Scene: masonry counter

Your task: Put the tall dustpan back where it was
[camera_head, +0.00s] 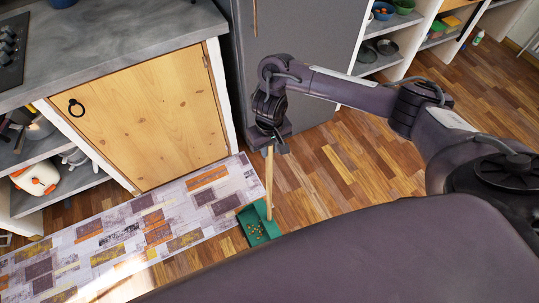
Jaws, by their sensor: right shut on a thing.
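The tall dustpan has a green pan (251,228) and a long wooden handle (269,182). The pan is low by the floor at the edge of the patterned rug, with several small brownish bits in it. I cannot tell whether it touches the floor. My right gripper (270,143) is shut on the handle, well above the pan. My left gripper is not in view.
A counter with a wooden door (150,118) stands at left, beside the grey fridge (300,32). Open white shelves (385,62) with bowls are at upper right. The patterned rug (130,240) lies before the counter. Wood floor (365,150) is clear at right.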

